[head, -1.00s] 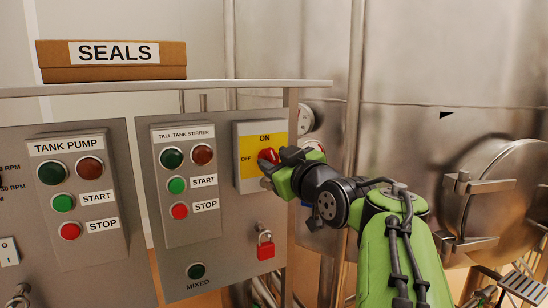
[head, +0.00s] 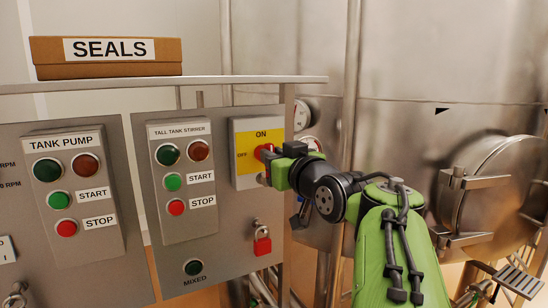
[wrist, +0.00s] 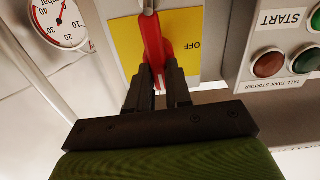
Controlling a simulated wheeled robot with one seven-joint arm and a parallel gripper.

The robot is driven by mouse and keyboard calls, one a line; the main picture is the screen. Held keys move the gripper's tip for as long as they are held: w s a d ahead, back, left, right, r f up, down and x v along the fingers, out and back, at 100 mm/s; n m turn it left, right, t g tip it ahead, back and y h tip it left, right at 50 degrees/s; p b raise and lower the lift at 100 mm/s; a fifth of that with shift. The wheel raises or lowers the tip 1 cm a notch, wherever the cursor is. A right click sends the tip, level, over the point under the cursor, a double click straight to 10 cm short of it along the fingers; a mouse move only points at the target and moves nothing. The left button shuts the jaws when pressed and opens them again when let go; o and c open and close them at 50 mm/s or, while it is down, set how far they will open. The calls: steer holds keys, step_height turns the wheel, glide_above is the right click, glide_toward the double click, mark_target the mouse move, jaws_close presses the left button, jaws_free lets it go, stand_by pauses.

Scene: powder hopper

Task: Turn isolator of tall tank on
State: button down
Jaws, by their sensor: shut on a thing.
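I cannot tell the handle's exact angle.
The tall tank stirrer box (head: 185,215) is left of the isolator, with a red padlock (head: 262,246) below. The tank pump box (head: 75,240) is farther left. A SEALS box (head: 105,69) lies on the shelf (head: 210,81). Pressure gauges (wrist: 62,20) and steel tanks stand right.

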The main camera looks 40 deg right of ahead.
steer(key=shift+m, duration=0.3)
steer(key=c, duration=1)
jaws_free()
steer(key=shift+c, duration=0.2)
steer(key=shift+s, duration=0.1)
steer(key=b+v, duration=0.2)
steer(key=v, duration=1.3)
steer(key=shift+s, duration=0.3)
steer(key=shift+a, duration=0.15)
